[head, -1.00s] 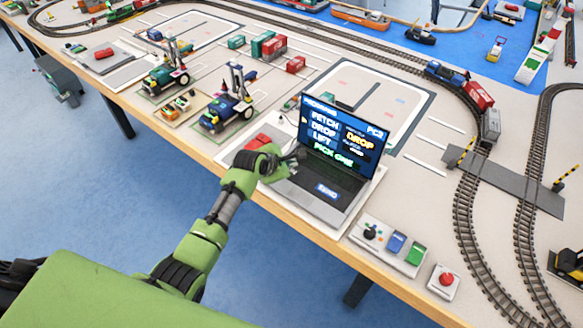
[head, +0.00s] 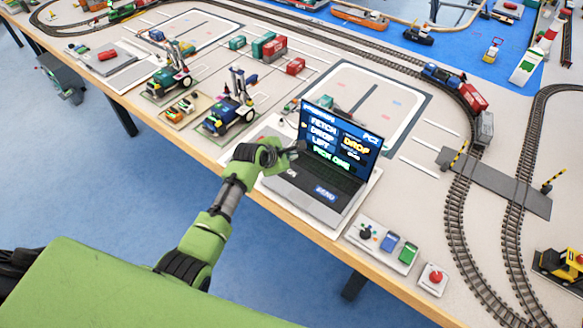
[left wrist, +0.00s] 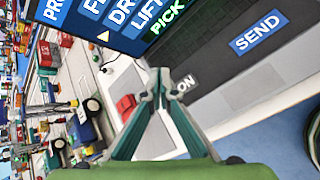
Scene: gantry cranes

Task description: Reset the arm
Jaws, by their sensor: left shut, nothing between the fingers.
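My left arm reaches in from the lower left of the head view. Its gripper (head: 294,149) is shut and empty, in front of the left side of an open laptop (head: 340,138). In the left wrist view the closed fingertips (left wrist: 157,92) meet over the pale surface at the edge of the laptop's dark base (left wrist: 215,75). The screen lists words such as FETCH, DROP and LIFT, and a blue SEND key (left wrist: 258,32) shows on the base. I cannot tell whether the fingers touch anything. My right gripper is not in view.
A red block (left wrist: 127,105) lies left of the laptop. A toy gantry truck (head: 230,112) stands left of the laptop. A panel with blue and green switches (head: 385,240) and a red button (head: 434,278) stand near the table's front edge. Train tracks (head: 460,235) run on the right.

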